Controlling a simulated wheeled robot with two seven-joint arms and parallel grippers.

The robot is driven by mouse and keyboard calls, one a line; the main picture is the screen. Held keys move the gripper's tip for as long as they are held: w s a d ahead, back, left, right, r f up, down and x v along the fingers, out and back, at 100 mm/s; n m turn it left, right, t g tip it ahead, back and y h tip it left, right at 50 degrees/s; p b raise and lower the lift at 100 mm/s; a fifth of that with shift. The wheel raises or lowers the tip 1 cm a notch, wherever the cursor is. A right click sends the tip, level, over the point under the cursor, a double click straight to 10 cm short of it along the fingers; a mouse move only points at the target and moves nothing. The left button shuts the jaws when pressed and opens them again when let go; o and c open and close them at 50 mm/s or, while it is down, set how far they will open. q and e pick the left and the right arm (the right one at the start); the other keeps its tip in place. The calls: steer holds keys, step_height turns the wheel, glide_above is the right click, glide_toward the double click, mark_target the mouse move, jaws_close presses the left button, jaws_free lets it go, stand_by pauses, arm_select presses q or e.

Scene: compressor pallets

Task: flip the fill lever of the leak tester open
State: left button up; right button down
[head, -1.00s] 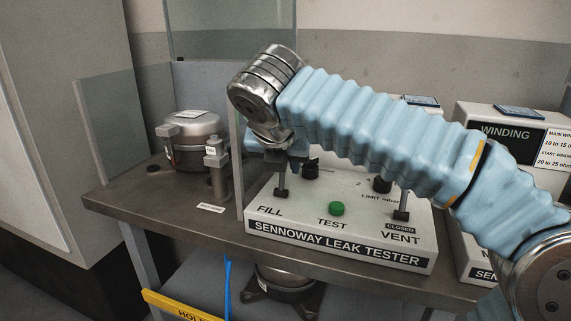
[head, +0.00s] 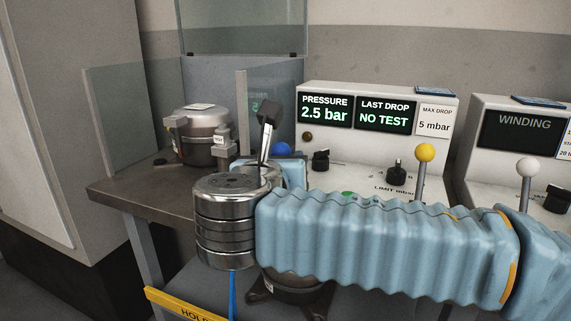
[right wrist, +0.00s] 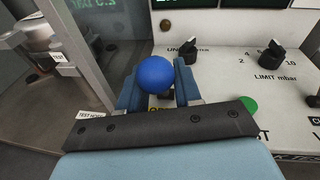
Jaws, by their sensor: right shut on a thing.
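The leak tester (head: 375,140) stands on the bench; its displays read pressure 2.5 bar and last drop NO TEST. The fill lever's blue ball knob (head: 281,149) shows just beyond my right wrist. In the right wrist view the blue knob (right wrist: 155,74) sits between the two blue fingers of my right gripper (right wrist: 158,88), which is shut on the lever. The lever's shaft and most of the fill label are hidden by the knob and gripper. The vent lever's yellow knob (head: 425,153) stands upright to the right. My left gripper is out of view.
A compressor (head: 200,135) stands on the bench at the left, behind clear guard panels (head: 120,110). A winding tester (head: 515,130) with a white-knobbed lever (head: 527,167) stands at the right. My right forearm covers the tester's front. Another compressor (head: 290,285) sits below the bench.

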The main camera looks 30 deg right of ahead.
stand_by(0.3)
steer(key=c, duration=0.8)
jaws_free()
steer(key=shift+a, duration=0.1)
steer(key=shift+c, duration=0.2)
steer(key=shift+s, duration=0.1)
steer(key=v, duration=1.3)
steer(key=shift+s+a+p, duration=0.25)
steer(key=shift+s+p, duration=0.05)
steer(key=shift+p, duration=0.1)
steer(key=shift+f, duration=0.15)
